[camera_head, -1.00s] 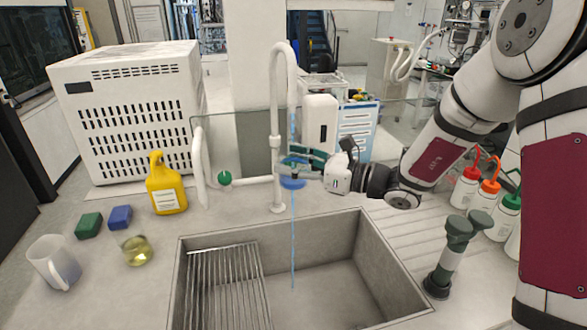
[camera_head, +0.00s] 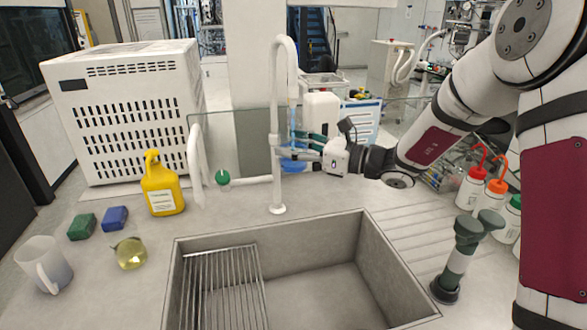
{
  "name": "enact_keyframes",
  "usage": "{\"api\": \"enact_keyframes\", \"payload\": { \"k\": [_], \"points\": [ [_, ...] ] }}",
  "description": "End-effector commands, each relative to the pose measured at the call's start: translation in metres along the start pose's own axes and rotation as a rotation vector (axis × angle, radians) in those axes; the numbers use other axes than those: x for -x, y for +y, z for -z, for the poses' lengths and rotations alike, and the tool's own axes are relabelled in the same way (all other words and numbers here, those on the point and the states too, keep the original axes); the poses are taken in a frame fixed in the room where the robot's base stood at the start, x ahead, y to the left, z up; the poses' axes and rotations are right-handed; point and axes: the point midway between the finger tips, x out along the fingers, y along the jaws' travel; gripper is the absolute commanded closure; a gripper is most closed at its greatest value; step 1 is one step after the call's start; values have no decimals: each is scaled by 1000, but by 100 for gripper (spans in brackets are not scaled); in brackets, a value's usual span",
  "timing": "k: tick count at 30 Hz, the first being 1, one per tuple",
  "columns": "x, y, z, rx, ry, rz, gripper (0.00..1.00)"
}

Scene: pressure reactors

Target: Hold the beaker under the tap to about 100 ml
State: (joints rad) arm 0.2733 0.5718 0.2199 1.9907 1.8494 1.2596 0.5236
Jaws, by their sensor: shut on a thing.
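The tall white tap (camera_head: 278,150) arches over the sink (camera_head: 215,240), with its spout end pointing down. My gripper (camera_head: 303,150) is beside the tap, coming in from the right, shut on the beaker (camera_head: 293,164). The beaker is small, clear and hard to make out behind the fingers; blue liquid shows low in it. It is below the spout, well above the sink. A faint pale blue streak shows just under the spout. No stream shows below the beaker. The graduation marks and liquid level are too small to read.
A green knob (camera_head: 222,177) is on the tap's left side pipe. A yellow bottle (camera_head: 162,185), two sponges, a flask of yellow liquid (camera_head: 131,254) and a white jug (camera_head: 45,265) stand left. A green-topped device (camera_head: 460,258) and wash bottles (camera_head: 473,188) stand right.

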Motion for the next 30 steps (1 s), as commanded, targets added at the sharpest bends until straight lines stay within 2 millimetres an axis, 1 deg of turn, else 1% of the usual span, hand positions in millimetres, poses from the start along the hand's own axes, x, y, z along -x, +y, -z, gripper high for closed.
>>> {"api": "enact_keyframes", "payload": {
  "k": [1, 3, 7, 30],
  "points": [
    [-3, -7, 2, 2, -1, 1, 76],
    [-6, -12, 2, 1, -1, 1, 76],
    [-9, -18, 0, 0, -1, 1, 76],
    [-9, -18, 0, 0, -1, 1, 76]
  ]
}}
